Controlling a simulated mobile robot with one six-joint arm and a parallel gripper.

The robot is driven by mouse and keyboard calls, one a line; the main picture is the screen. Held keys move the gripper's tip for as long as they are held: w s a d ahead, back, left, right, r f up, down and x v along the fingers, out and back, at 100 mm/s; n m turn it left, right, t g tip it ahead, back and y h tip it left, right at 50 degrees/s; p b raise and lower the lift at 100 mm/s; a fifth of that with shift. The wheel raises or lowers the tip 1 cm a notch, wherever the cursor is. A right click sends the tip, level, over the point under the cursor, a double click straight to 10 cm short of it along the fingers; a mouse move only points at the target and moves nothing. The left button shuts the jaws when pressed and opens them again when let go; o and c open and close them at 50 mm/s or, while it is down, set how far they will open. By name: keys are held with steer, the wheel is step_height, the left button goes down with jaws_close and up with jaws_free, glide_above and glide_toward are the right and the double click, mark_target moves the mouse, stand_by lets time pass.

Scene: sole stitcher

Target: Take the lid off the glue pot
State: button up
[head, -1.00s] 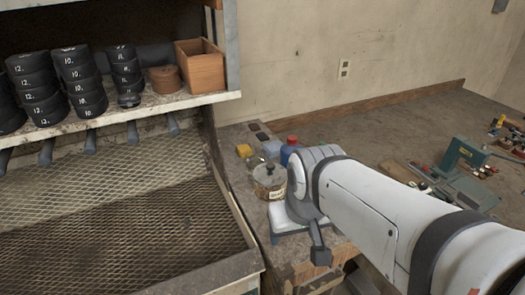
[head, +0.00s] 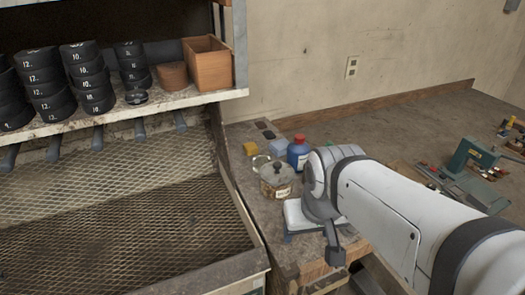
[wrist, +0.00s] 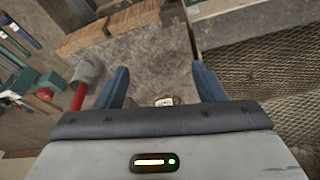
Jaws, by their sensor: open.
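The glue pot (head: 277,191) stands on the worn bench corner, a squat jar with a pale label. Its greyish lid (head: 271,173) with a dark knob sits on top. My gripper (head: 288,237) is in front of and slightly right of the pot in the head view, apart from it. Its white body shows with a blue finger below. In the wrist view my gripper (wrist: 160,70) has its blue fingers wide apart with nothing held. A small part of a labelled container, likely the pot, (wrist: 163,101) shows at the palm edge between them; the rest is hidden.
A mesh-floored tray (head: 120,210) lies left. A red-handled mallet (wrist: 88,70) shows in the wrist view.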

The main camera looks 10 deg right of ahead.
steer(key=shift+o, duration=1.3)
steer(key=shift+w+r, duration=0.25)
steer(key=shift+w, duration=0.05)
steer(key=o, duration=0.6)
steer(key=w+r+n+p, duration=0.1)
steer(key=w, duration=0.3)
steer(key=w+r+n+g+p, duration=0.1)
steer(key=w+r, duration=0.1)
steer(key=w, duration=0.3)
steer(key=w+r+p, duration=0.1)
steer(key=w, duration=0.3)
steer(key=shift+w+a+r+n+g, duration=0.1)
steer(key=shift+w+r+n+g, duration=0.2)
steer(key=shift+n, duration=0.1)
steer(key=shift+c, duration=0.2)
steer(key=n+g+p, duration=0.1)
steer(key=n+p, duration=0.1)
steer(key=p, duration=0.1)
glide_above(277, 163)
steer(key=s, duration=0.1)
steer(key=shift+s+f, duration=0.1)
steer(key=shift+f, duration=0.85)
steer(key=shift+w+f+n, duration=0.35)
steer(key=shift+w+n, duration=0.05)
steer(key=shift+w, duration=0.15)
steer(key=shift+f+p, duration=0.95)
steer(key=shift+f, duration=2.85)
